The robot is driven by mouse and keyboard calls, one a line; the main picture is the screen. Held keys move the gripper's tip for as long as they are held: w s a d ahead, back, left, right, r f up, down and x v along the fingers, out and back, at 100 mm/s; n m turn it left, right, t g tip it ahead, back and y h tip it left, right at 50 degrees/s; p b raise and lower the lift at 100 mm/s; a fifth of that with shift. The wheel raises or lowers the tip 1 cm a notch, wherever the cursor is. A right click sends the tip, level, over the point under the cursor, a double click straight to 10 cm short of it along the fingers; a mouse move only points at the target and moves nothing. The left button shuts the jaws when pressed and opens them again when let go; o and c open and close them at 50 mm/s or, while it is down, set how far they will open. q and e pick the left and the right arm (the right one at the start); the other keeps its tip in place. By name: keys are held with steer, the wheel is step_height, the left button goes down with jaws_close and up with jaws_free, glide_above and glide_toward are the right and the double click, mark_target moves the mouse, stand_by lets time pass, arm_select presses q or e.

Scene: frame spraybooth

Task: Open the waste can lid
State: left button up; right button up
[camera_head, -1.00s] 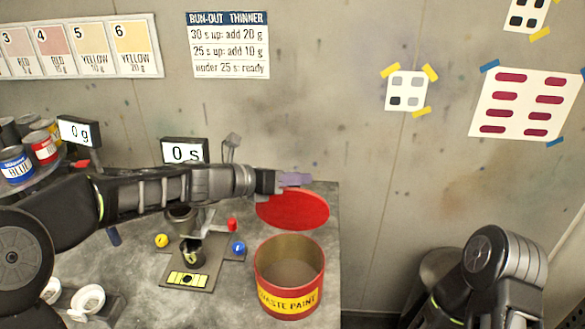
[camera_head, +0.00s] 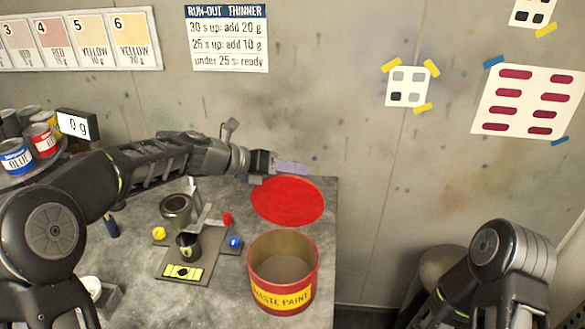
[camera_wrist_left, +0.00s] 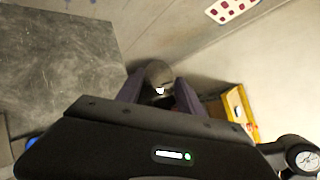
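The red waste can (camera_head: 283,297) with a yellow "WASTE PAINT" label stands on the bench, its mouth uncovered and grey-brown inside. Its red lid (camera_head: 288,202) is open, a full disc seen just behind the can's back rim; any hinge between them is hard to make out. My left gripper (camera_head: 292,168) is just above the lid's far edge in the head view, apart from the can's mouth. In the left wrist view its two purple fingers (camera_wrist_left: 160,88) stand apart with nothing held between them. My right gripper is out of view; only its arm shows at lower right.
Left of the can are a stand with a small cup (camera_head: 188,246), a blue knob (camera_head: 235,242) and a yellow knob (camera_head: 159,233). Paint cans (camera_head: 17,158) sit at far left by a scale display (camera_head: 74,125). The wall is close behind.

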arm_select(q)
steer(key=o, duration=0.5)
steer(key=shift+s+a+f, duration=0.1)
steer(key=shift+s+f, duration=0.15)
steer(key=shift+f, duration=0.6)
steer(key=shift+c, duration=0.2)
steer(key=shift+w+r, duration=0.1)
steer(key=shift+r, duration=0.05)
steer(key=shift+r, duration=0.1)
steer(key=b+v, duration=0.1)
steer(key=v, duration=0.6)
steer(key=shift+r, duration=0.35)
steer(key=shift+a, duration=0.15)
